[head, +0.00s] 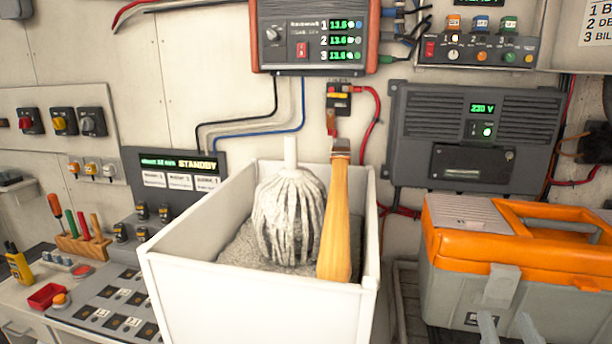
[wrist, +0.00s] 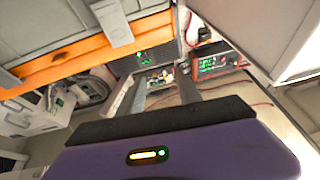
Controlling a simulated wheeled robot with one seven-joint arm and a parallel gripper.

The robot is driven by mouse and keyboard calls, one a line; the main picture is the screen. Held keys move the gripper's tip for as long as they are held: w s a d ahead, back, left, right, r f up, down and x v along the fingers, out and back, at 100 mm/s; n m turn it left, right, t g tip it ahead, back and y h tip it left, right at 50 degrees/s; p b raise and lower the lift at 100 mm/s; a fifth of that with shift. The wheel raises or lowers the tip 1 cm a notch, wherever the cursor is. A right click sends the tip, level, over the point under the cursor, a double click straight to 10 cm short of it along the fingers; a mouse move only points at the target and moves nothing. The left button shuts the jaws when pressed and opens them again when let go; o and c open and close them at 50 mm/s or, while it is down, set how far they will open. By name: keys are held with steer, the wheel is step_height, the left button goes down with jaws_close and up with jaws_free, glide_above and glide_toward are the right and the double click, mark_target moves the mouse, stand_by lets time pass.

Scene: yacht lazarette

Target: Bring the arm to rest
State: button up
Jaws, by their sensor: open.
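My gripper (head: 507,320) shows only as two grey fingertips at the bottom edge of the head view, in front of the grey and orange toolbox (head: 470,290). In the wrist view my gripper (wrist: 161,90) has its two fingers apart, with nothing held between them. The rest of my arm is out of the head view. The toolbox's orange band (wrist: 70,66) crosses the upper left of the wrist view.
A white open bin (head: 255,308) stands left of my gripper, holding a mop head (head: 288,215) and a wooden-handled tool (head: 337,225). Wall units include a grey inverter (head: 475,135) and a charger (head: 315,38). A control desk (head: 110,300) is at left.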

steer(key=s+a+f+g+y, duration=0.1)
steer(key=s+a+f+g, duration=0.1)
steer(key=s+f, duration=0.4)
steer(key=s+a+f+n+g+y, duration=0.1)
steer(key=s+a+f, duration=0.3)
steer(key=s, duration=0.8)
steer(key=s+a+f+n+g+y, duration=0.1)
steer(key=s+a+f+g, duration=0.3)
steer(key=s+f, duration=0.4)
steer(key=shift+s+y, duration=0.8)
steer(key=shift+s, duration=0.25)
steer(key=shift+c, duration=0.4)
